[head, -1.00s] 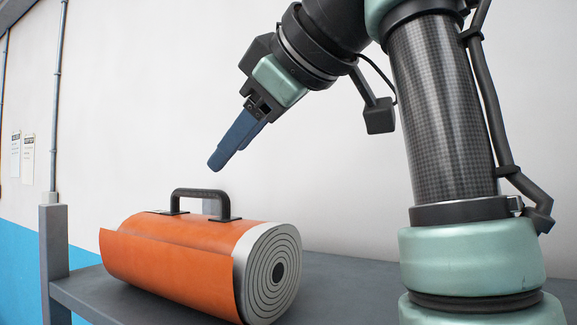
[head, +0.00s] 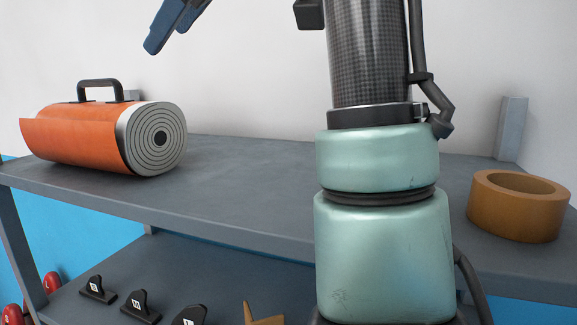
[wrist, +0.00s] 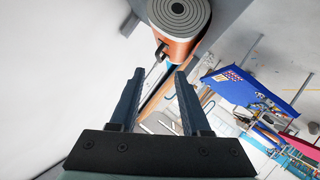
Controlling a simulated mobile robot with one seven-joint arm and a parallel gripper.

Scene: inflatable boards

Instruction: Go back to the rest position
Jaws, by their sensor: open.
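My gripper (head: 176,24) shows at the top of the head view, cut off by the edge, with its blue fingers above and to the right of the orange roll. In the wrist view my gripper (wrist: 157,76) has its two fingers apart with nothing between them. The orange rolled board (head: 78,142) with a black handle (head: 100,86) lies on the grey shelf, at the left of the head view. Its spiral end also shows in the wrist view (wrist: 180,14), beyond the fingers. The gripper is clear of the roll and its handle.
The grey upper shelf (head: 235,165) is bare between the roll and my arm's column. A brown tape-like ring (head: 518,205) sits at its right end. Several black fins (head: 140,305) stand on the lower shelf. A blue board (wrist: 240,86) shows in the wrist view.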

